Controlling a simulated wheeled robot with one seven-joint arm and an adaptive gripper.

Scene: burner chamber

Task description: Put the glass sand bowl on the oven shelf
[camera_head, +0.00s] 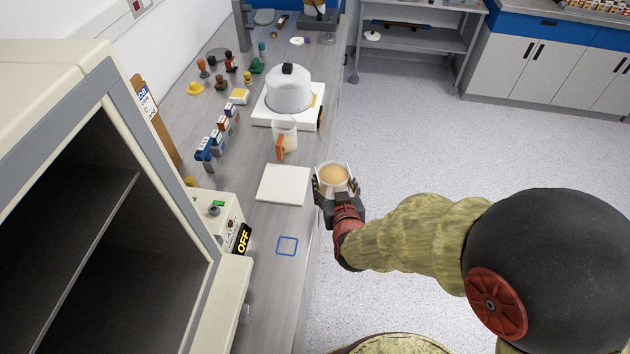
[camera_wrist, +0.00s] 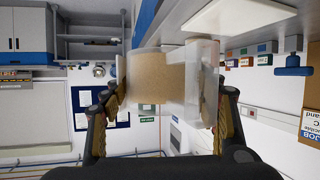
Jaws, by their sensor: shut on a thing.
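The glass sand bowl (camera_head: 334,178) is a clear vessel with tan sand in it. My gripper (camera_head: 335,192) is shut on its sides and holds it beside the bench's right edge, level with the white square plate. The wrist view shows the bowl (camera_wrist: 160,78) between the two fingers of my gripper (camera_wrist: 163,90), with the sand visible through its wall. The oven (camera_head: 95,180) stands at the left with its front open. Its shelf (camera_head: 75,235) shows as a dark plate inside the dark chamber.
The white plate (camera_head: 284,184) lies on the bench (camera_head: 265,285). Behind it stand a clear beaker (camera_head: 286,130) with an orange holder and a white pot (camera_head: 289,92). A control box (camera_head: 218,215) reading OFF sits beside the oven. The floor right of the bench is clear.

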